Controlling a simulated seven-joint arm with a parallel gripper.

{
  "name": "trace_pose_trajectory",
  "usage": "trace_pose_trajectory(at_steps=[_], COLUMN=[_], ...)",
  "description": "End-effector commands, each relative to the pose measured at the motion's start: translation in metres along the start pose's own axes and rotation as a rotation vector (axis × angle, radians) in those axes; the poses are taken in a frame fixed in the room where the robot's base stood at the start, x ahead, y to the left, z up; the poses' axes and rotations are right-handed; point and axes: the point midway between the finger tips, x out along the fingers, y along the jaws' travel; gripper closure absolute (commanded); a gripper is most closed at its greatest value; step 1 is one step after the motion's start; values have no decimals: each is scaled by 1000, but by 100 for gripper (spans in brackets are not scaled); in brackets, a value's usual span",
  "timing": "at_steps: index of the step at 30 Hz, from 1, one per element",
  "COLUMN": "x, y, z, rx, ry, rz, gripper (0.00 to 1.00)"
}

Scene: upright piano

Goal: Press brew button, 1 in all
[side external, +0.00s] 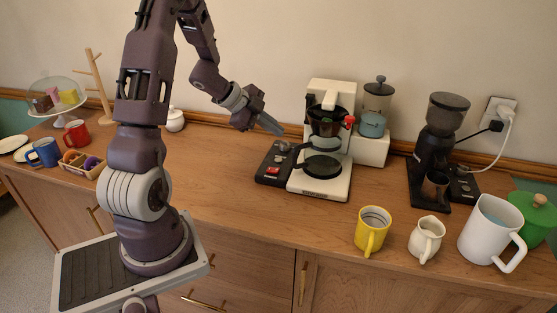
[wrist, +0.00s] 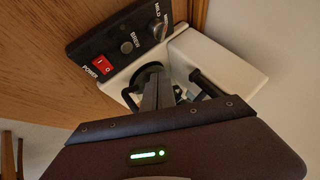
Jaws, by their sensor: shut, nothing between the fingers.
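The coffee maker (side external: 322,187) is white and black and stands on the wooden counter. Its black control panel (side external: 262,177) is on its left side and also shows in the wrist view (wrist: 88,45). The panel has a lit red power switch (wrist: 103,64), a round dark brew button (wrist: 127,47) beside its label, and a knob (wrist: 157,28). My gripper (side external: 279,131) is shut and empty, above the far end of the panel and apart from it. In the wrist view its fingers (wrist: 158,88) point toward the machine and cover part of it.
A coffee grinder (side external: 437,147) stands to the right. A yellow mug (side external: 372,232), a small white pitcher (side external: 426,240) and a large white mug (side external: 484,228) stand near the front right. Counter left of the panel is clear.

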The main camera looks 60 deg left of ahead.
Motion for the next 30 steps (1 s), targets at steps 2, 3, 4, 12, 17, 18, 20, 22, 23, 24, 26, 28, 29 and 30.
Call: trace_pose_trajectory(at_steps=[2, 3, 4, 12, 17, 18, 20, 22, 23, 24, 26, 28, 29, 30], x=[9, 13, 16, 38, 44, 44, 44, 44, 44, 44, 44, 44, 44, 44], y=[8, 10, 13, 28, 32, 32, 32, 32, 32, 32, 32, 32, 32, 32], z=[6, 9, 12, 28, 32, 32, 32, 32, 32, 32, 32, 32, 32, 32], rx=[-4, -5, -4, -2, 0, 0, 0, 1, 1, 1, 1, 1, 1, 1], ry=[1, 1, 1, 0, -1, -1, -1, -1, -1, -1, -1, -1, -1, -1], rz=[4, 4, 4, 2, 0, 0, 0, 0, 0, 0, 0, 0, 0, 0], gripper=[100, 100, 100, 100, 100, 100, 100, 100, 100, 100, 100, 100, 100, 100])
